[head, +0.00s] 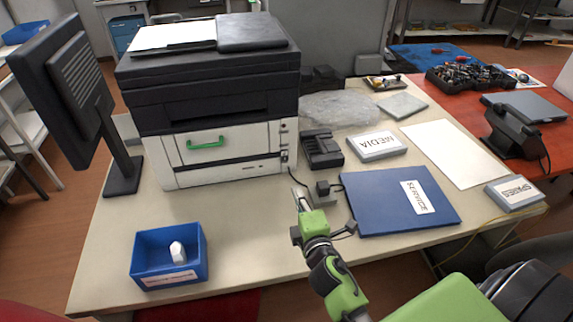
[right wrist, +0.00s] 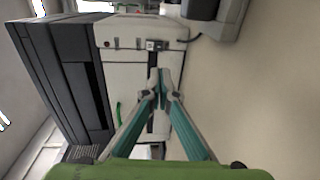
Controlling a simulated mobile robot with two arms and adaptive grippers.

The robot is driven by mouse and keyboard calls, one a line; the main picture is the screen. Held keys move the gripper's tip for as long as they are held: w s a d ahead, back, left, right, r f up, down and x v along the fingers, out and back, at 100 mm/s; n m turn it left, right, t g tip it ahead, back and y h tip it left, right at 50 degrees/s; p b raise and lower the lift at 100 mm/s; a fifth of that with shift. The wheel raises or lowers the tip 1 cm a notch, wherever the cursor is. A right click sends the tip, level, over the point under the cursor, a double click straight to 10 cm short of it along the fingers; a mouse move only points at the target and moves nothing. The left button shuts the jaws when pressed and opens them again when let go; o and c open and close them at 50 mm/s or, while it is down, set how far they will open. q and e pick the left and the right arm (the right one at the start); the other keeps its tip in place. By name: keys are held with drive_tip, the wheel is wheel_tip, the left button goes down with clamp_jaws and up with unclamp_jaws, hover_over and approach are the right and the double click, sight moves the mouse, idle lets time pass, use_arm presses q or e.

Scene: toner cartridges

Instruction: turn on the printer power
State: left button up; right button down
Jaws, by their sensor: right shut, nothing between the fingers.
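The printer (head: 225,150), black on top with a white lower front and a green handle (head: 205,144), stands on the table at the left. My right gripper (head: 298,193) is shut and empty, in front of the printer's lower right corner. In the wrist view its fingertips (right wrist: 160,74) point toward the switch-like part, apparently apart from it. My left gripper is not in view.
A blue bin (head: 143,262) holding a white object stands front left. A monitor (head: 62,90) stands left of the printer. A black device (head: 322,150), a MEDIA box (head: 377,146) and a blue binder (head: 375,205) lie to the right.

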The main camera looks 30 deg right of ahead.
approach(285, 160)
drive_tip(key=shift+r+p, duration=0.1)
drive_tip(key=shift+p, duration=0.25)
drive_tip(key=x, duration=0.5)
drive_tip(key=shift+w, duration=0.3)
drive_tip(key=shift+x, duration=0.75)
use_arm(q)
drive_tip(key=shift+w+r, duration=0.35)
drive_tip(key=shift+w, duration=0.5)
